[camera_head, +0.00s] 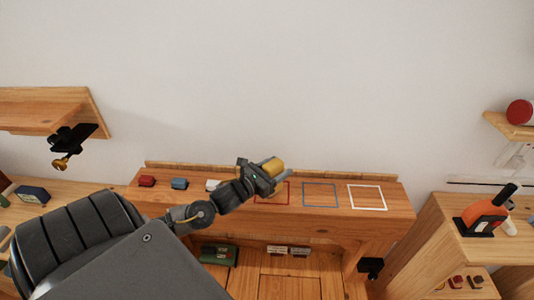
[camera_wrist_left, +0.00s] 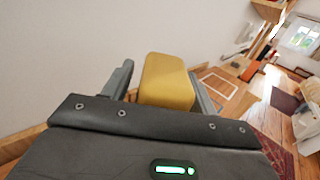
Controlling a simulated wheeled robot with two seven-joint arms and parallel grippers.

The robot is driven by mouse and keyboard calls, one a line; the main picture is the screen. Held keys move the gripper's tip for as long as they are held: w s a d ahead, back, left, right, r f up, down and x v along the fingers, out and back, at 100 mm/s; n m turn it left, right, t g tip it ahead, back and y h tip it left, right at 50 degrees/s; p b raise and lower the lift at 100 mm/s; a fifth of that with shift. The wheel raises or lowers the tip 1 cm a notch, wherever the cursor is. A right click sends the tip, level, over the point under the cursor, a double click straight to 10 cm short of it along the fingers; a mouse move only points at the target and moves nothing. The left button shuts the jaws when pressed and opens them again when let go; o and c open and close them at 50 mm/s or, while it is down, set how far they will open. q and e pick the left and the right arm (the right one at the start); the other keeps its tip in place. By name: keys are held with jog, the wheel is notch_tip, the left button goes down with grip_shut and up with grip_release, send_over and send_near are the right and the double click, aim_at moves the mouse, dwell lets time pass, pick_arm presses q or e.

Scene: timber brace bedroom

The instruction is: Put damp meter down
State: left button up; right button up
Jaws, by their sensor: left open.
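A yellow block (camera_head: 271,167), probably the damp meter, is between the fingers of my left gripper (camera_head: 268,178), above the bench near the red outlined square (camera_head: 287,192). In the left wrist view the yellow block (camera_wrist_left: 168,78) stands between the two spread fingers of the left gripper (camera_wrist_left: 162,85), with a narrow gap on its left side. The gripper is open. Whether the block rests on the bench is hidden. My right gripper is not in view.
Red (camera_head: 147,181), blue (camera_head: 180,183) and white (camera_head: 213,185) small items stand along the bench (camera_head: 330,222). The blue (camera_head: 320,194) and white (camera_head: 367,197) outlined squares are empty. An orange tool (camera_head: 487,213) stands on the right-hand cabinet.

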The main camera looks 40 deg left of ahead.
pick_arm(q)
jog(key=s+b, duration=0.1)
jog(key=s, duration=0.2)
jog(key=s+a+b, duration=0.1)
jog(key=s, duration=0.2)
jog(key=s+b, duration=0.1)
jog(key=s, duration=0.3)
jog(key=shift+a+f, duration=0.15)
jog(key=shift+a, duration=0.05)
jog(key=shift+s+a, duration=0.15)
jog(key=shift+s, duration=0.75)
